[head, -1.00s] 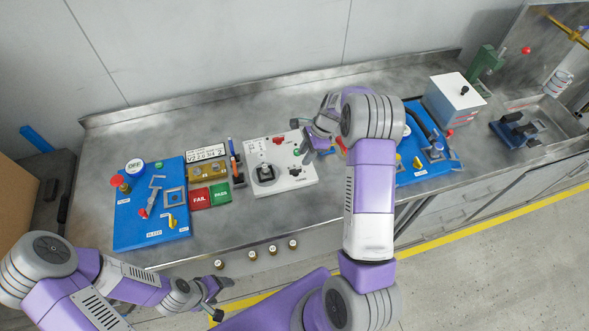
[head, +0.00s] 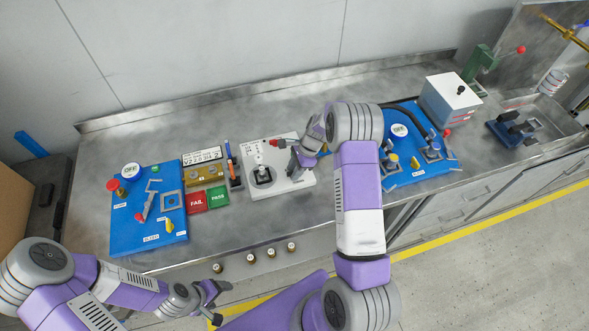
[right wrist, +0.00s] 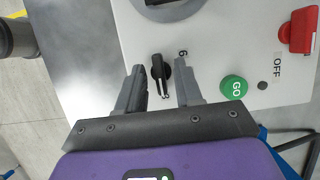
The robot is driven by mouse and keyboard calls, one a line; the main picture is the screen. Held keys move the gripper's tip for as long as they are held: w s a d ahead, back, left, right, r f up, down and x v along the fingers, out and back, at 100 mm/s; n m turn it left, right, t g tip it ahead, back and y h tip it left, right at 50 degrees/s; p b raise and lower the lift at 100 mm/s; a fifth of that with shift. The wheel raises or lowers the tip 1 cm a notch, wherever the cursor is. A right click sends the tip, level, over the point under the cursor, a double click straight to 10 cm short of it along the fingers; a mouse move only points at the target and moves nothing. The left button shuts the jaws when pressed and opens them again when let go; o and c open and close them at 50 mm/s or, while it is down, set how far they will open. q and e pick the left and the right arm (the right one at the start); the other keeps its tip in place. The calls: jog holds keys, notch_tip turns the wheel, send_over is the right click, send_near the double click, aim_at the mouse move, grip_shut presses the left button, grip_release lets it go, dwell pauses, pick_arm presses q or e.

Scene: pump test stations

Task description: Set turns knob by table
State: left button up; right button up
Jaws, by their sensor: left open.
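The turns knob, a small black knob with a pale-tipped pointer (right wrist: 158,70), is on a white panel (right wrist: 206,22) in the right wrist view, its pointer toward my gripper's palm. A single digit is printed beside it. My right gripper (right wrist: 159,78) is open, one finger on each side of the knob, with gaps showing. In the head view my right gripper (head: 298,162) covers that side of the white station (head: 290,188) and hides the knob. A white printed card (head: 202,155) left of the station carries letters and digits. My left gripper (head: 217,291) is open and empty before the bench.
A green GO button (right wrist: 233,87) and a red switch (right wrist: 297,32) are near the knob. A blue station (head: 136,234) stands left, another blue station (head: 410,176) right. Red FAIL (head: 197,201) and green PASS (head: 217,195) plates lie beside the white station. Several small cylinders line the front edge.

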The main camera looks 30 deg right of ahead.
grip_shut()
jog(key=shift+n, duration=0.4)
jog(key=n+g+b, duration=0.1)
jog(key=n, duration=0.2)
jog(key=shift+f+n+g, duration=0.1)
jog(key=shift+n+g, duration=0.2)
jog(key=shift+a+n+g+b, duration=0.1)
jog(key=shift+n+g+b, duration=0.65)
jog(key=shift+n, duration=0.95)
jog(key=shift+o, duration=0.6)
grip_release()
jog(key=shift+w, duration=0.15)
